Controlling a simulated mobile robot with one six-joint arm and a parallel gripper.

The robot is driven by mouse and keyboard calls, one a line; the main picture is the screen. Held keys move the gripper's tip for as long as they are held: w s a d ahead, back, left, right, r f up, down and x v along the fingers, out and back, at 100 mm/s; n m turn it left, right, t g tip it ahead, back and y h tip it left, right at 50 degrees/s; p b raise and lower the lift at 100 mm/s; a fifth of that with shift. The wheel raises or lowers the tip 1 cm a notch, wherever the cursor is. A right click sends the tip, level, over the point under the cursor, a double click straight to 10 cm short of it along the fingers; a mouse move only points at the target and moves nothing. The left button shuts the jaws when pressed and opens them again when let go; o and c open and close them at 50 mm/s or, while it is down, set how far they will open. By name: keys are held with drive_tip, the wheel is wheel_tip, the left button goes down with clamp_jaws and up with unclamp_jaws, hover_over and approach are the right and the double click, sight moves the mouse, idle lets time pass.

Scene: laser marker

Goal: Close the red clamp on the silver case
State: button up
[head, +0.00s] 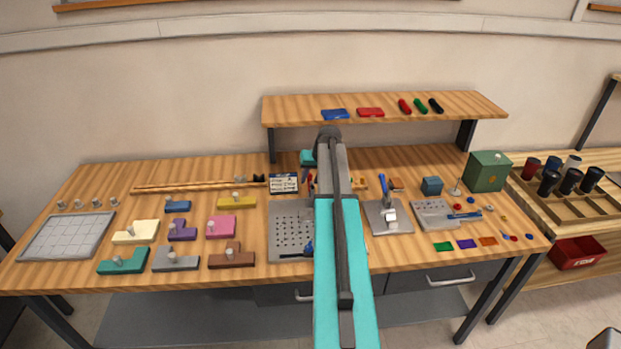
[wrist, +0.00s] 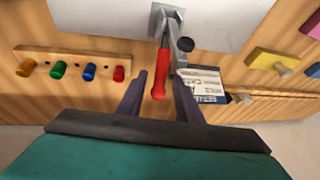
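In the wrist view, the red clamp's handle (wrist: 161,75) extends from a grey metal bracket toward the camera, its rounded end between my fingers. The bracket is on a smooth pale surface (wrist: 232,22), apparently the silver case, which is cut off by the picture's top edge. My gripper (wrist: 158,80) is open, with one dark finger on each side of the handle. Gaps appear on both sides; I cannot tell whether either finger touches it. A black-tipped part of the clamp shows right of the handle.
A printed card (wrist: 203,85) lies right of my right finger. Several coloured pegs (wrist: 90,72) sit on a wooden strip at left. In the head view, a grey perforated plate (head: 280,232) lies left of my arm and a metal press (head: 390,214) stands right of it.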

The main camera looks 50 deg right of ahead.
drive_tip(key=shift+f, duration=0.1)
clamp_jaws()
